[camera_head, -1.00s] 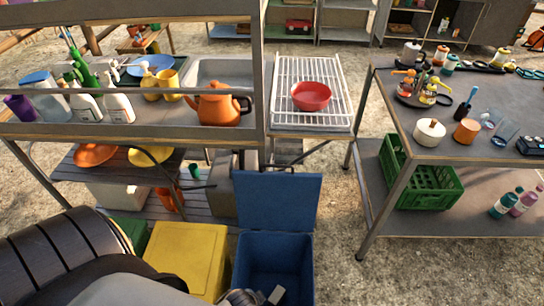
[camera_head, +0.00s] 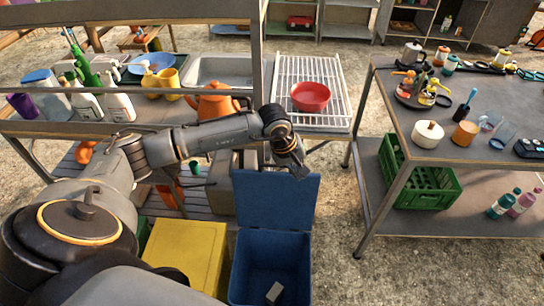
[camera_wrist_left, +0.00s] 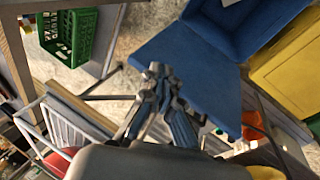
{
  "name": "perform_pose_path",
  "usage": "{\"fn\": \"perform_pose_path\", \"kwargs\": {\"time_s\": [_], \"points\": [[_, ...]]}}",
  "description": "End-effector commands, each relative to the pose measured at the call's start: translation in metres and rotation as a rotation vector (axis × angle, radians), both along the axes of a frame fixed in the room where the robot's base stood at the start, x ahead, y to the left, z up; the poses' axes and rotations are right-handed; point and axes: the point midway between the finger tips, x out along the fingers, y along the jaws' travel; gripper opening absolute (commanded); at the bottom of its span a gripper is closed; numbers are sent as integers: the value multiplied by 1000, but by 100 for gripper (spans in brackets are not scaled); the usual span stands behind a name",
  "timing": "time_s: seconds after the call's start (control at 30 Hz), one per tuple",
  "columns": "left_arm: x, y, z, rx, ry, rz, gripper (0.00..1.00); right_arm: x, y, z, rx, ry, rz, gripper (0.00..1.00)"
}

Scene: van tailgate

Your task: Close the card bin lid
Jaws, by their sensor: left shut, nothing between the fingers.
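The blue bin (camera_head: 236,272) stands at the bottom centre of the head view with its blue lid (camera_head: 275,208) swung up and open. A small grey block (camera_head: 274,292) lies inside it. My left gripper (camera_head: 300,172) is shut and empty at the lid's upper edge, overlapping its upper right part. In the left wrist view, the shut fingers (camera_wrist_left: 158,76) overlap the edge of the lid (camera_wrist_left: 190,60), with the bin (camera_wrist_left: 262,18) beyond. I cannot tell whether they touch the lid. My right gripper is not in view.
A yellow bin (camera_head: 188,252) stands left of the blue one. A wire rack with a red bowl (camera_head: 310,96) is behind the lid. A table (camera_head: 455,150) with a green crate (camera_head: 425,185) below stands right. Bare ground lies between.

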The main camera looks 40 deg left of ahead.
Motion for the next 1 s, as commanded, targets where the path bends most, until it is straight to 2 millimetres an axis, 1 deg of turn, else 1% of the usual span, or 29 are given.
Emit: {"fn": "perform_pose_path", "kwargs": {"time_s": [0.03,0.1,0.2,0.23,0.3,0.37,0.7,0.8,1.0], "points": [[4,31,13,138,-23,-48,0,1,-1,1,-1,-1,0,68],[6,63,26,289,-33,-97,0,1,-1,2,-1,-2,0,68],[7,91,38,414,-33,-133,0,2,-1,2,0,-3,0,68],[7,95,39,434,-30,-138,0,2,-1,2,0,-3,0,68],[8,101,37,457,-29,-144,0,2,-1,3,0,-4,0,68],[10,102,31,459,-26,-146,0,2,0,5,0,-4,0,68],[30,113,-26,453,-26,-143,0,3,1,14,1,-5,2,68],[35,116,-38,452,-28,-143,0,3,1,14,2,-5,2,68],[39,118,-50,452,-31,-144,0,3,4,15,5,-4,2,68]]}}
